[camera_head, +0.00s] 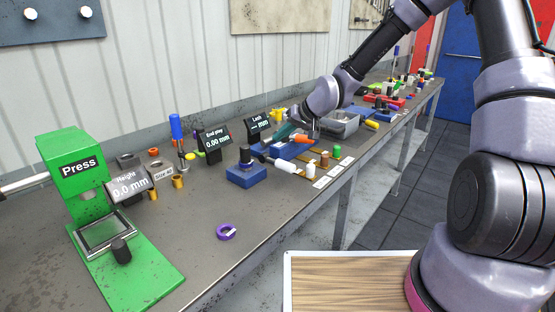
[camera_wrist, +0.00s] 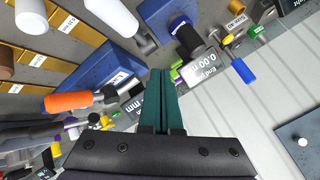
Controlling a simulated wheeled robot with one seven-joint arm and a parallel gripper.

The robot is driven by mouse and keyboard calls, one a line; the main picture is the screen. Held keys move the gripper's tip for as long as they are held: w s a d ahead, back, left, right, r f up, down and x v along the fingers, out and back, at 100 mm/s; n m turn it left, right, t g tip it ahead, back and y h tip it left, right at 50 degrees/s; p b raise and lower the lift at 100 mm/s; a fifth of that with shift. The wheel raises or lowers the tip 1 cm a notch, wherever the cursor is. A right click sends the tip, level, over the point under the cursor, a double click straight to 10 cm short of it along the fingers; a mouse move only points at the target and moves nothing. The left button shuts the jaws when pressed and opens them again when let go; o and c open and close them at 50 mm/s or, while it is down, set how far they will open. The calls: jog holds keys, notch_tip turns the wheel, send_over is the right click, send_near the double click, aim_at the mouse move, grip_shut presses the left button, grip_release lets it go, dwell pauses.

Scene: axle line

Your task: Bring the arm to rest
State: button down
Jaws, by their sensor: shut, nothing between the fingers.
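My gripper (camera_wrist: 161,100) shows in the wrist view with its two green fingers together and nothing between them. In the head view my arm reaches over the workbench, and the green fingertips (camera_head: 284,131) are above the blue fixtures near the "Lash" display (camera_head: 258,127). A blue block (camera_wrist: 100,65) and an orange-tipped tool (camera_wrist: 68,102) lie below and beside the fingers in the wrist view. I cannot tell how far the fingers are above them.
A green press (camera_head: 72,165) stands at the left of the bench, with a purple ring (camera_head: 227,232) to its right. The "End play" display (camera_head: 215,140) and a blue block with a black knob (camera_head: 246,175) stand mid-bench. Bare bench top lies around the ring.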

jog(key=s+d+r+m+h, duration=0.1)
jog(key=s+d+r+h, duration=0.15)
jog(key=d+r, duration=0.3)
jog(key=s+d+r+m+t+h, duration=0.1)
jog(key=s+d+r+h, duration=0.2)
jog(key=d, duration=0.4)
jog(key=s+d+r+m+h, duration=0.1)
jog(key=s+d+r, duration=0.2)
jog(key=d+r, duration=0.3)
jog(key=s+d+r+m, duration=0.1)
jog(key=s+d+r, duration=0.1)
jog(key=s, duration=0.4)
jog(key=s+d+r+m, duration=0.1)
jog(key=s+d+r, duration=0.2)
jog(key=s+r, duration=0.2)
jog(key=s+d+r+m+t, duration=0.1)
jog(key=s+d+r, duration=0.1)
jog(key=s+r, duration=0.2)
jog(key=s+y, duration=0.1)
jog(key=s, duration=0.1)
jog(key=shift+s+d+r+m, duration=0.25)
jog(key=shift+s+d+m, duration=0.05)
jog(key=shift+m, duration=0.1)
